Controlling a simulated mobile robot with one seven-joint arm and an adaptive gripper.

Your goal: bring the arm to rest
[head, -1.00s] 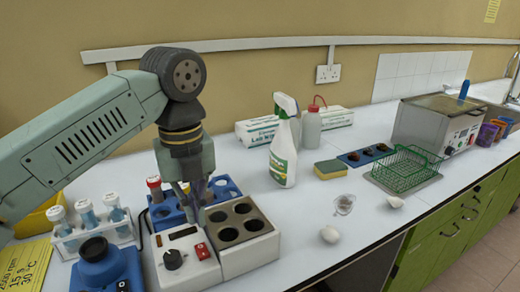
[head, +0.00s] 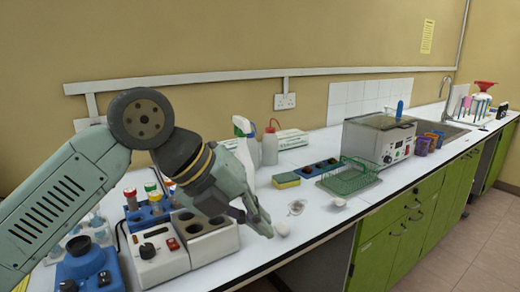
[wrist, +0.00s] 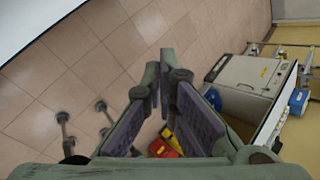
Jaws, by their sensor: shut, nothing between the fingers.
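My green-grey arm reaches in from the left of the head view. My gripper (head: 264,228) is tilted down and to the right, above the front part of the white bench (head: 340,172). Its fingers are together and hold nothing. In the wrist view the purple-padded fingers (wrist: 168,88) are close together and point away over a tiled floor.
A blue rack (head: 147,217) with capped tubes stands behind the heating block. A small white item (head: 282,229) lies beside the fingertips. A green wire basket (head: 350,176) and a grey bath (head: 378,145) stand farther right. The aisle floor (head: 478,240) is clear.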

